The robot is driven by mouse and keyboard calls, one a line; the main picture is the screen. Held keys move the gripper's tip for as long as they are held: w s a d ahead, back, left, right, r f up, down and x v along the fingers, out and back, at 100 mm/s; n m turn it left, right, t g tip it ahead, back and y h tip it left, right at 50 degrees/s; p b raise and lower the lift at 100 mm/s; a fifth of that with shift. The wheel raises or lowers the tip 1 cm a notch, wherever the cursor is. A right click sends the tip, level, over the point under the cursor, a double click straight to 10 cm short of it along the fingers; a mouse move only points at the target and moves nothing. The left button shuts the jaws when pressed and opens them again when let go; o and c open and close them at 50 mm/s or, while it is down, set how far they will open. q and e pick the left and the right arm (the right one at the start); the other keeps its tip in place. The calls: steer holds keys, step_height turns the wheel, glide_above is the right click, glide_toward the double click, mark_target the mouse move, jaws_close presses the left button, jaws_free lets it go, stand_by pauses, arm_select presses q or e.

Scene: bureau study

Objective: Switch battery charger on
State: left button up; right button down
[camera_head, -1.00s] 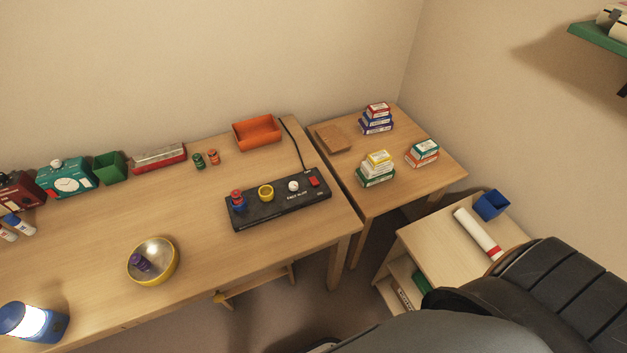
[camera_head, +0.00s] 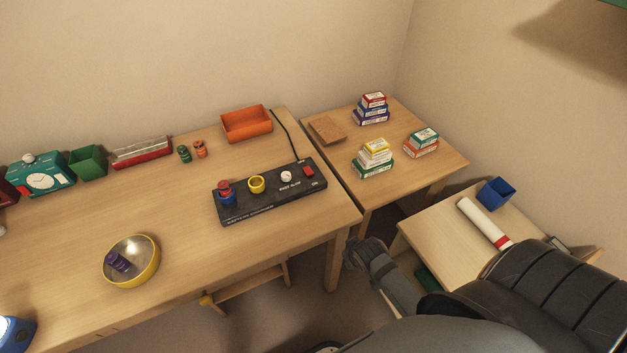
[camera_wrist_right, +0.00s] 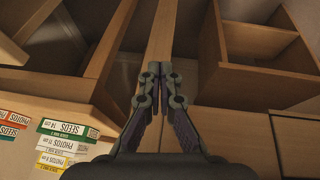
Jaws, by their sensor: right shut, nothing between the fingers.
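The battery charger (camera_head: 270,206) is a long black box lying on the desk near its right end. A red switch (camera_head: 308,171) sits at its right end, with a white knob (camera_head: 286,176) beside it. A yellow ring-shaped slot (camera_head: 256,184) and a red-and-blue piece (camera_head: 225,190) are on its left part. My right gripper (camera_head: 354,254) is in front of the desk's right corner, below and right of the charger and apart from it. In the right wrist view its fingers (camera_wrist_right: 160,75) are shut with nothing between them. My left gripper is not in view.
The side table (camera_head: 437,171) holds stacks of small boxes (camera_head: 373,158). An orange tray (camera_head: 246,124), two small batteries (camera_head: 192,152) and a yellow bowl (camera_head: 131,262) are on the desk. A low cabinet (camera_head: 447,251) holds a blue cup (camera_head: 495,193) and a white roll (camera_head: 484,222).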

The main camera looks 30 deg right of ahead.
mark_target(314, 180)
step_height(314, 180, up, 14)
steer(key=a+f+t+b, duration=0.1)
steer(key=a+t+b, duration=0.1)
steer(key=a+b, duration=0.1)
steer(key=w+r+t, duration=0.1)
steer(key=w+r, duration=0.1)
steer(key=w, duration=0.1)
steer(key=w+d+r+t, duration=0.1)
steer(key=w+r+t, duration=0.1)
steer(key=r, duration=0.1)
steer(key=w+r+t, duration=0.1)
steer(key=w+r, duration=0.1)
steer(key=w, duration=0.1)
steer(key=shift+w+d+r+t+p, duration=0.2)
steer(key=shift+w+r+t+p, duration=0.1)
steer(key=shift+w+p, duration=0.1)
steer(key=w+r, duration=0.1)
steer(key=w+r+t+y, duration=0.1)
steer(key=r, duration=0.1)
steer(key=w+a+r+t, duration=0.1)
steer(key=shift+r, duration=0.3)
steer(key=shift+f, duration=0.1)
